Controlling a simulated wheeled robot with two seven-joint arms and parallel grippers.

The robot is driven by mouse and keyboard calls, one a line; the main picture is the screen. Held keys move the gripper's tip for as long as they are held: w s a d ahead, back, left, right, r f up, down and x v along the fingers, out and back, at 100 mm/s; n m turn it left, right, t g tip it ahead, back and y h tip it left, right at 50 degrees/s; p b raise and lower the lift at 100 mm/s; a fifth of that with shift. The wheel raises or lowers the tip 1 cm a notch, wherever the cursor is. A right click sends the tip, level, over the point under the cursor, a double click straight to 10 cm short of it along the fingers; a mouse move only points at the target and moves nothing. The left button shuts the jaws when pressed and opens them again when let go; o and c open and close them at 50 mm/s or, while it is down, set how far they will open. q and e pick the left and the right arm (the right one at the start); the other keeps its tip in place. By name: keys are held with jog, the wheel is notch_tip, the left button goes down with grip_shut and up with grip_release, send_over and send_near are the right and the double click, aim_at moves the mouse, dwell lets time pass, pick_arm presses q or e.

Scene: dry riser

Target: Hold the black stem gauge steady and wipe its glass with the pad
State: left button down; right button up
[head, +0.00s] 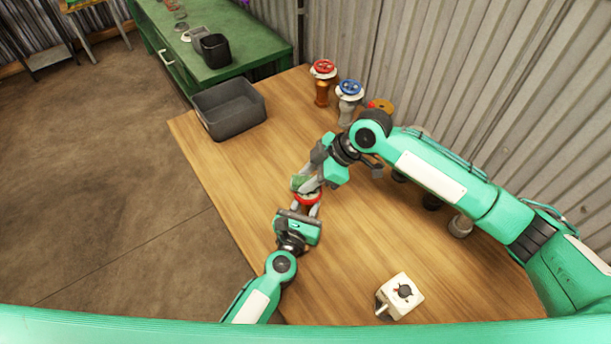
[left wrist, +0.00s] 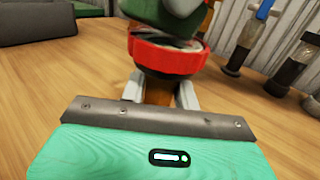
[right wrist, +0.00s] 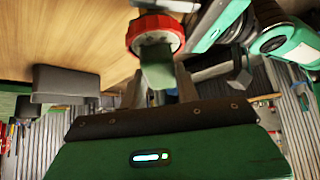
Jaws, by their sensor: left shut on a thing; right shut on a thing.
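The gauge (head: 308,199) has a red rim and stands over the wooden table. My left gripper (head: 303,211) is shut on it below the rim. In the left wrist view the red rim (left wrist: 165,58) sits above the fingers, and the stem between them looks brown, not black. My right gripper (head: 308,184) is shut on a green pad (head: 300,182), held over the gauge's face. The pad (left wrist: 168,14) hides part of the face in the left wrist view. It also shows against the red rim in the right wrist view (right wrist: 158,72). I cannot tell whether it touches the glass.
A grey bin (head: 230,108) stands at the table's far left corner. Red-wheeled (head: 323,68) and blue-wheeled (head: 348,88) valves stand by the corrugated wall. A white block with a black knob (head: 400,297) sits near the front. Dark-bodied items stand partly behind my right arm. The table's left side is clear.

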jog(key=shift+a+r, duration=0.1)
jog(key=shift+a, duration=1.15)
jog(key=shift+w+d, duration=0.1)
jog(key=shift+d, duration=1.2)
jog(key=shift+s+a+f, duration=0.1)
jog(key=shift+a, duration=0.55)
jog(key=shift+s+a+f, duration=0.1)
jog(key=shift+a, duration=0.5)
jog(key=shift+d, duration=0.15)
jog(key=shift+w+d+r, duration=0.1)
jog(key=shift+d, duration=1)
jog(key=shift+r, duration=0.1)
